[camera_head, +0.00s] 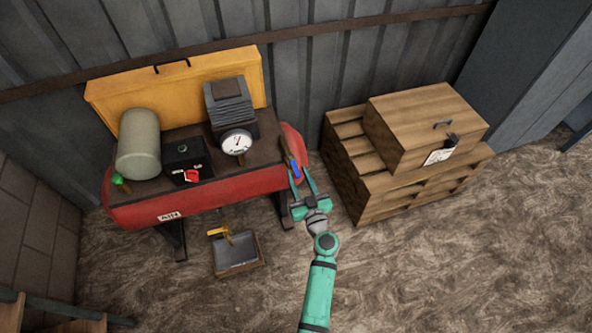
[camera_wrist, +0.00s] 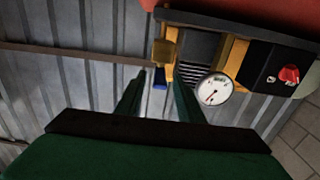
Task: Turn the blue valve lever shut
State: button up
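The blue valve lever (camera_head: 295,169) is at the right end of the red compressor tank (camera_head: 204,200). In the wrist view the blue lever (camera_wrist: 160,78) shows below a brass-coloured valve body (camera_wrist: 164,51), between my two green fingers. My gripper (camera_head: 298,174) is open, with its fingertips close to the lever in the head view. In the wrist view my gripper (camera_wrist: 159,80) has its fingers spread, one on each side of the lever, with a gap on both sides. I cannot tell whether either finger touches it.
A pressure gauge (camera_head: 236,142) and a black box with a red knob (camera_head: 183,162) sit on the compressor. Wooden crates (camera_head: 405,185) stand close on the right. A small tray (camera_head: 240,269) lies on the floor below the tank. Open floor lies in front.

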aim_at(296, 169)
jog(key=shift+x, duration=1.45)
jog(key=shift+w, duration=0.1)
grip_shut()
jog(key=shift+d, duration=0.15)
